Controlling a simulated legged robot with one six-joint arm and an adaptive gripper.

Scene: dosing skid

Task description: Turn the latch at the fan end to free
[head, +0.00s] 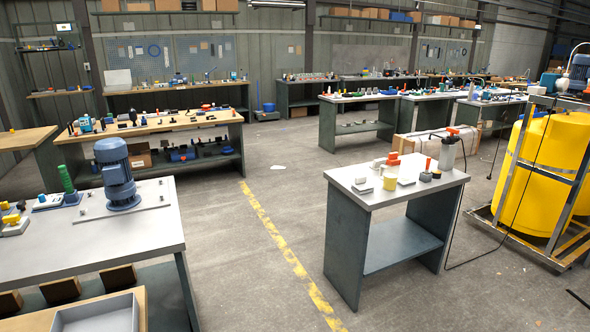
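No latch can be made out for certain in the head view. A blue finned motor (118,175) stands upright on a pale flat plate (148,199) on the left workbench. Its domed top may be a fan end, but I see no clear latch on it. Another blue motor (579,70) sits on top of the yellow tank (560,160) at the right edge, partly cut off by the frame. Its fan end and any latch there are too small to tell. My gripper is not in view.
The left workbench (40,255) also holds a green-handled tool (67,180). A metal frame surrounds the tank, and a black cable runs to the floor. The marked aisle (270,228) is clear.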

